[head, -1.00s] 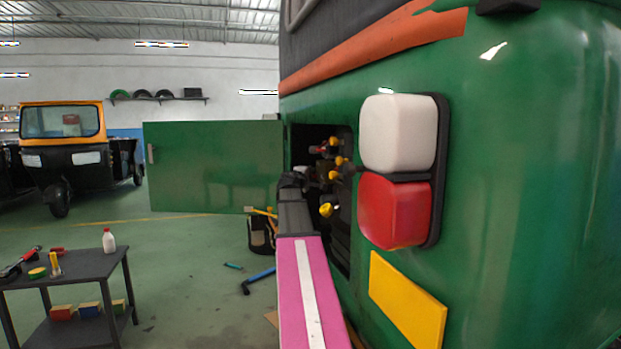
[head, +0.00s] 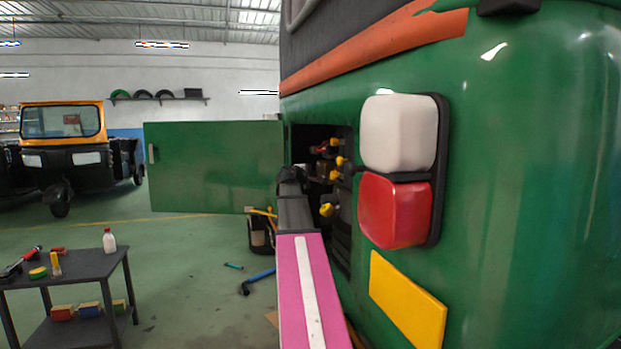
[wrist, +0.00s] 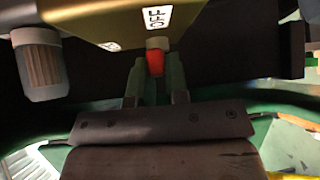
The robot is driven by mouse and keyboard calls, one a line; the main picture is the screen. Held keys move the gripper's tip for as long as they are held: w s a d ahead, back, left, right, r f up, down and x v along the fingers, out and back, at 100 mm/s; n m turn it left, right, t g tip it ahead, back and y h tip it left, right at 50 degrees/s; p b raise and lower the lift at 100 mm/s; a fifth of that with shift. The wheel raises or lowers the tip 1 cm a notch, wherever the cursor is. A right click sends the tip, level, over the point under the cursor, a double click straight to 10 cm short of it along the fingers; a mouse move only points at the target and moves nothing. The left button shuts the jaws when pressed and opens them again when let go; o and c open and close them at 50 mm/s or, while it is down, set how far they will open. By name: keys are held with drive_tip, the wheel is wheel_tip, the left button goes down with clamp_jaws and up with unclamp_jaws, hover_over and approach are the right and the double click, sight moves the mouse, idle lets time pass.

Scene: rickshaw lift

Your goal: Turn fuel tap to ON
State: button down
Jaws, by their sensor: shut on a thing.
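In the wrist view, the fuel tap's red lever (wrist: 155,58) hangs from a pale round stub under a brass-coloured body. A white OFF label (wrist: 156,17) is on that body just above the lever. My gripper (wrist: 155,72) has its two greenish fingers on either side of the red lever and is shut on it. The lever's lower part is hidden between the fingers. In the head view, my wrist (head: 290,182) is at the mouth of the open compartment (head: 343,225) in the green rickshaw. The fingers and the held lever cannot be made out there.
The green compartment door (head: 215,167) stands wide open to the left. Yellow-knobbed fittings (head: 337,161) sit inside the compartment. A clear cup with ribbed contents (wrist: 40,65) hangs left of the lever. A dark tool table (head: 75,268) stands at lower left.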

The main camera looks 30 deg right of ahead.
drive_tip(key=shift+w+d+r+n+g+y, duration=0.1)
drive_tip(key=shift+w+r+n+g+y, duration=0.1)
drive_tip(key=shift+n+g+y, duration=0.9)
drive_tip(key=shift+w+d+r+n+g+y, duration=0.2)
drive_tip(key=shift+n+g+y, duration=0.35)
drive_tip(key=shift+n+g, duration=1.1)
drive_tip(key=shift+w+r+n+g+y, duration=0.1)
drive_tip(key=shift+w+n+g+y, duration=0.15)
drive_tip(key=shift+n+g+y, duration=1.15)
drive_tip(key=shift+m+g+h, duration=0.55)
drive_tip(key=shift+g, duration=0.2)
drive_tip(key=shift+s, duration=0.1)
drive_tip(key=c, duration=1.1)
unclamp_jaws()
drive_tip(key=shift+d+f, duration=0.15)
drive_tip(key=shift+a, duration=0.2)
drive_tip(key=shift+v, duration=3.7)
